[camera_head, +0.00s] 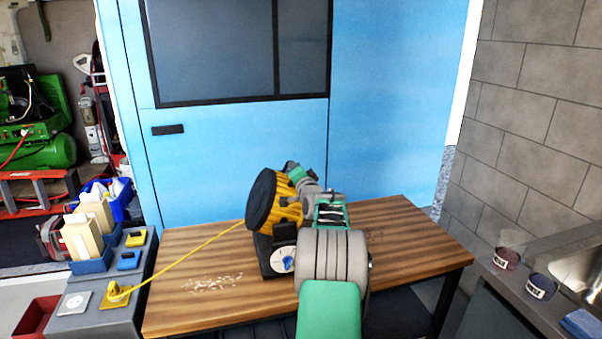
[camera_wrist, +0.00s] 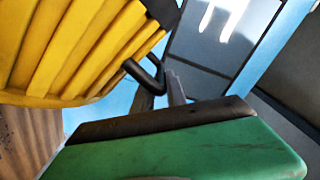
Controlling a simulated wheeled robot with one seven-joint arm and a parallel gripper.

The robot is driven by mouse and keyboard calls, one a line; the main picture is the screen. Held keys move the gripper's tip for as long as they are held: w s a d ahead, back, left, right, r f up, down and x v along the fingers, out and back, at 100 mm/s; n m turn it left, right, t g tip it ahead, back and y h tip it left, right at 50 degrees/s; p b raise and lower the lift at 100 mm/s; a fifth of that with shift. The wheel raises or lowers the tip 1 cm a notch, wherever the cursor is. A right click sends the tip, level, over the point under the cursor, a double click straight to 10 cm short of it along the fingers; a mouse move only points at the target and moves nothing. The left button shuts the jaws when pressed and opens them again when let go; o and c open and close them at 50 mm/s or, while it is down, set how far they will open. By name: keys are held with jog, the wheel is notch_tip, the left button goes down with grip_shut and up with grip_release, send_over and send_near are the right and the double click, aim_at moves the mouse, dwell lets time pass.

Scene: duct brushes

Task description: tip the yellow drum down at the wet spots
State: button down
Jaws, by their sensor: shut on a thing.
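The yellow drum (camera_head: 288,213) has ribbed sides and a dark round face, which points left and slightly up in the head view. My gripper (camera_head: 297,172) is at the drum's far right side, shut on what looks like this handle; the grip itself is partly hidden. Whitish wet spots (camera_head: 212,282) lie on the table, left of the base. Fainter spots (camera_head: 375,235) lie right of my arm.
A yellow cord (camera_head: 185,266) runs from the drum to a yellow plug (camera_head: 115,293) on the grey side bench. The wooden table (camera_head: 190,247) is otherwise mostly bare. A blue wall stands behind. Two cups (camera_head: 541,287) stand by the sink at right.

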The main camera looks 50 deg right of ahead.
jog(key=shift+s+d+f, duration=0.15)
jog(key=shift+d+f, duration=0.05)
jog(key=shift+f, duration=0.3)
jog(key=c, duration=1.5)
grip_release()
jog(key=shift+o, duration=0.2)
jog(key=shift+r, duration=0.2)
jog(key=shift+s+a, duration=0.2)
jog(key=shift+s, duration=0.15)
jog(key=v, duration=0.7)
jog(key=shift+b, duration=0.3)
jog(key=shift+a, duration=0.1)
